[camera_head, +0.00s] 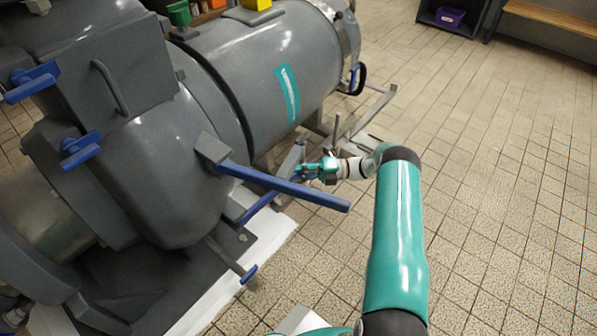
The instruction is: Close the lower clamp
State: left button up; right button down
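A grey machine carries several blue-handled parts. A long blue lever (290,188) sticks out to the right from a grey bracket on its lower side. A second blue bar (258,206) slants below and behind it. A small blue handle (250,274) sits lower, at the end of a grey rod. I cannot tell for sure which of these is the lower clamp. My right gripper (309,172) is just beyond the long lever, near the upper end of the slanting bar. Its fingers are small and partly hidden, so its opening and any contact are unclear. My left gripper is out of view.
Two more blue handles (32,82) (80,150) are on the machine's left. A grey cylinder (275,75) and a metal frame (375,108) lie beyond my gripper. The tiled floor (500,200) at right is clear. A shelf with a purple bin (449,17) stands far back.

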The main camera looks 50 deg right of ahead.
jog(key=shift+d, duration=0.15)
jog(key=c, duration=1)
grip_release()
jog(key=shift+f, duration=0.1)
jog(key=shift+o, duration=0.5)
jog(key=v, duration=1.1)
jog(key=shift+s+d, duration=0.2)
jog(key=shift+s, duration=0.05)
jog(key=shift+s, duration=0.1)
